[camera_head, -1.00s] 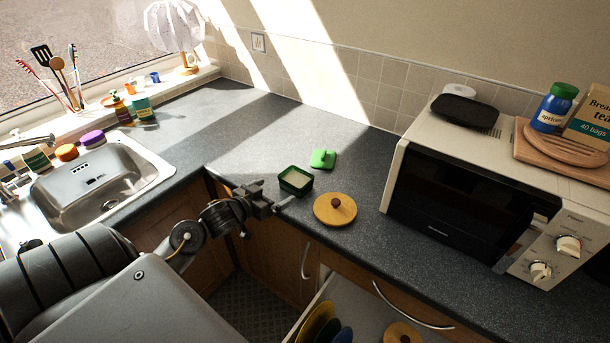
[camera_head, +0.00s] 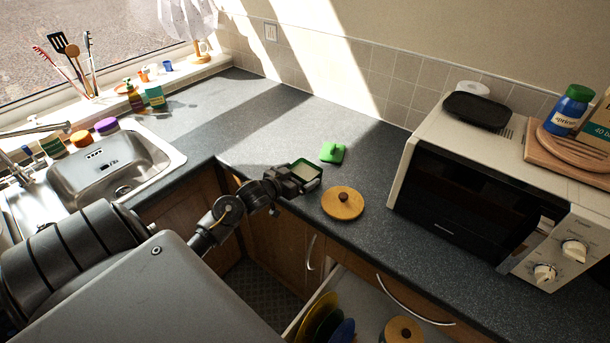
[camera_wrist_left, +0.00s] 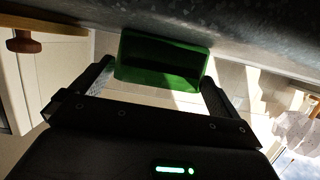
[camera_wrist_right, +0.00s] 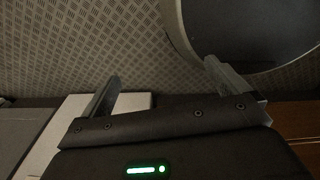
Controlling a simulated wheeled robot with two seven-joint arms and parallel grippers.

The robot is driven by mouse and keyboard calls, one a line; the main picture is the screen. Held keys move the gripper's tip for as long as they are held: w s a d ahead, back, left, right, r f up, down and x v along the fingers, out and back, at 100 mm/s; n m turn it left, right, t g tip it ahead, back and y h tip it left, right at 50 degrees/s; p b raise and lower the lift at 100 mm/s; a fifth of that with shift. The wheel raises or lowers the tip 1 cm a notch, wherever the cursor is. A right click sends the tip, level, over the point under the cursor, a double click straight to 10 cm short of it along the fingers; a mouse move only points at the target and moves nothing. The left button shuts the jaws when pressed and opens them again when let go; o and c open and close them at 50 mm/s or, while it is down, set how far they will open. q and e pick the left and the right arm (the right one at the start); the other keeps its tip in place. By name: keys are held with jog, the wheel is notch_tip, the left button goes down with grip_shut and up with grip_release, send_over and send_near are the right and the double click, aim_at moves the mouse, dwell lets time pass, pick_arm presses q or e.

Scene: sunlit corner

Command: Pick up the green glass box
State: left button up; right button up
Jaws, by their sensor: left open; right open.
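The green glass box (camera_head: 304,166) is a small open-topped tub standing on the grey counter near its front edge. My left gripper (camera_head: 305,181) is open at the near side of the box and partly hides it. In the left wrist view the box (camera_wrist_left: 160,62) appears ahead between the two spread fingers. The picture does not show clearly whether they touch it. My right gripper (camera_wrist_right: 162,72) is open and empty over a patterned floor, seen only in its own wrist view.
A green lid-like piece (camera_head: 332,152) lies behind the box. A round wooden lid (camera_head: 343,203) with a knob lies to its right. The microwave (camera_head: 470,200) stands farther right, the sink (camera_head: 105,165) left. An open drawer (camera_head: 375,290) holds plates below the counter.

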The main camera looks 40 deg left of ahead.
aim_at(311, 168)
pick_arm(q)
jog(key=x, duration=0.3)
jog(key=shift+w+p, duration=0.3)
jog(key=shift+w, duration=0.05)
jog(key=shift+s, duration=0.1)
jog(key=c, duration=0.9)
jog(key=shift+o, duration=0.2)
